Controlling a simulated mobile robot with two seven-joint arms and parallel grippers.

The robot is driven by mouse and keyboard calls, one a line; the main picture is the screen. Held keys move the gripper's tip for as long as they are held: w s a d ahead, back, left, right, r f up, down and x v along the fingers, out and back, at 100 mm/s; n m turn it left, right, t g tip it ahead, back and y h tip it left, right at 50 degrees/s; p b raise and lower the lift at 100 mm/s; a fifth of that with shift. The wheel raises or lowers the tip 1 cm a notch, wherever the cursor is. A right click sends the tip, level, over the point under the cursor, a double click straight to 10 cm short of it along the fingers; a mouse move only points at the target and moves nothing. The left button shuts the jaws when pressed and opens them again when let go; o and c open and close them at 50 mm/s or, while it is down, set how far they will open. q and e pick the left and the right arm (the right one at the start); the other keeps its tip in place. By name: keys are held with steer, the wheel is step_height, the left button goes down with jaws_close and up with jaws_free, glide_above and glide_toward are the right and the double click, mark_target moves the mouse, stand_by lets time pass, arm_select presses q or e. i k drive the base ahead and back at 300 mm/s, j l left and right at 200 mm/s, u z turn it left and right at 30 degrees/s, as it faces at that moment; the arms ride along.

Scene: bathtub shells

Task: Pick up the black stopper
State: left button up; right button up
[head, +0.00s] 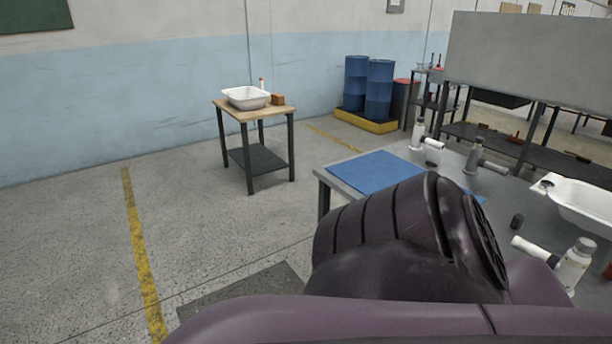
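A small black upright cylinder (517,221), which looks like the black stopper, stands on the grey workbench (506,195) at the right. It is just left of a white tub shell (588,205) and above a white cylinder lying down (531,248). Neither gripper can be made out in the head view. Large dark purple links of my own arm fill the lower middle and right, hiding the near part of the bench.
A blue mat (375,172) lies on the bench's left end. Bottles (416,134) (473,157) (574,264) stand on the bench. A wood-topped table (238,110) with a white basin (246,97) stands farther back. Blue drums (379,90) stand by the wall. Floor at left is open.

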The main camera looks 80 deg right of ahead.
mark_target(518, 220)
steer(key=z, duration=1.4)
